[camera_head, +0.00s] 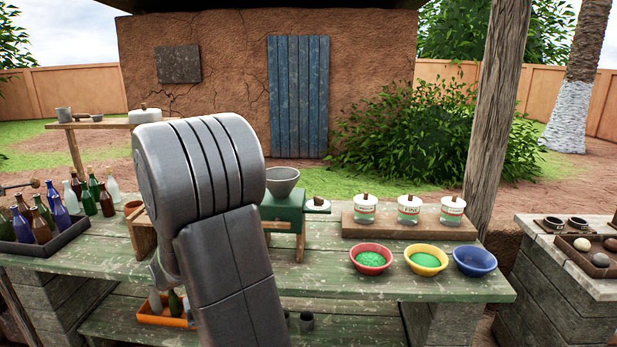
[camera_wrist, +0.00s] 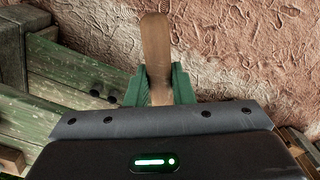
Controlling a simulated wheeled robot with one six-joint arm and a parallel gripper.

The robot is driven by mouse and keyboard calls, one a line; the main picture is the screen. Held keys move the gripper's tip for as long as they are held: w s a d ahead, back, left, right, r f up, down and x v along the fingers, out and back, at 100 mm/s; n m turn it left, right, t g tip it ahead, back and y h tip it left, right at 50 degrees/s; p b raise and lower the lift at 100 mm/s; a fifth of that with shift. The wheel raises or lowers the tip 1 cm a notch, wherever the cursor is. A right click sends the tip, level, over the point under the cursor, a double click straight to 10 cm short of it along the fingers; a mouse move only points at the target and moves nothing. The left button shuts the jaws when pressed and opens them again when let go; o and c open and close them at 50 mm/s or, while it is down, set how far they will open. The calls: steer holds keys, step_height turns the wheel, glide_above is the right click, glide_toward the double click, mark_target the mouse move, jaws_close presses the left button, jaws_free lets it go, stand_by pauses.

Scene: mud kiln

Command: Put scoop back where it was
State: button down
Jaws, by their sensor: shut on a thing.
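In the wrist view, the scoop (camera_wrist: 156,45) shows as a plain wooden handle pointing up the picture. My gripper (camera_wrist: 159,86) is shut on it, with one green finger on each side of the wood. The rest of the scoop is hidden behind the gripper body. In the head view my arm hides the scoop and most of the gripper. A red bowl (camera_head: 371,270) and a yellow bowl (camera_head: 426,272) hold green grains. A blue bowl (camera_head: 474,273) beside them looks empty inside.
Labelled jars (camera_head: 408,208) stand on a wooden board (camera_head: 388,230) behind the bowls. A green grinder (camera_head: 284,208) with a grey hopper is right of my arm. Bottles (camera_head: 42,226) crowd the left. An orange tray (camera_head: 150,319) is on the lower shelf. The bench front (camera_head: 330,278) is clear.

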steer(key=w+d+f+m, duration=0.2)
steer(key=w+d+f, duration=0.3)
steer(key=d, duration=0.5)
steer(key=w+d+f+m, duration=0.3)
steer(key=w+d+f, duration=0.3)
steer(key=d, duration=0.5)
step_height(320, 180, down, 3)
steer(key=shift+w+r+m, duration=0.1)
steer(key=shift+w+m, duration=0.05)
steer(key=shift+m, duration=0.15)
steer(key=shift+w, duration=0.1)
